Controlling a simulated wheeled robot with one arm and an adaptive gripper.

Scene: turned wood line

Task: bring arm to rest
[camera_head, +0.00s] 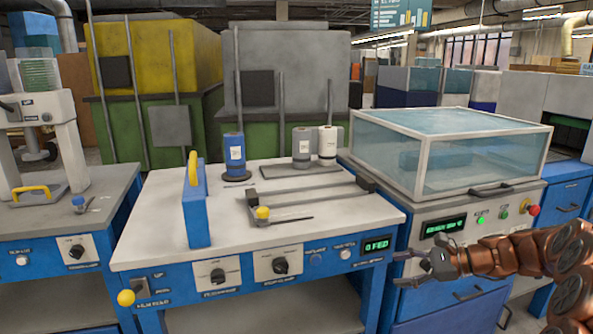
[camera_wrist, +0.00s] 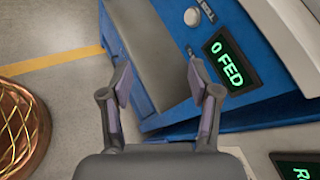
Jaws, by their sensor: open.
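My gripper (camera_head: 436,262) is at the right in the head view, at the end of my copper-coloured arm. It hangs in front of the gap between the blue workbench and the glass-topped machine. In the wrist view my gripper (camera_wrist: 160,88) shows two dark fingers spread apart with nothing between them. Beyond the fingers are the bench's blue front, its lower shelf and the floor. The green display (camera_wrist: 230,62) reading "0 FED" lies close to the right finger in the picture; I cannot tell the distance.
The workbench (camera_head: 150,240) carries a blue panel with a yellow handle (camera_head: 195,200), a blue cylinder (camera_head: 235,155), two more cylinders and a rail. The glass-covered machine (camera_head: 440,150) stands to the right. Open floor with a yellow line (camera_wrist: 50,61) shows in the wrist view.

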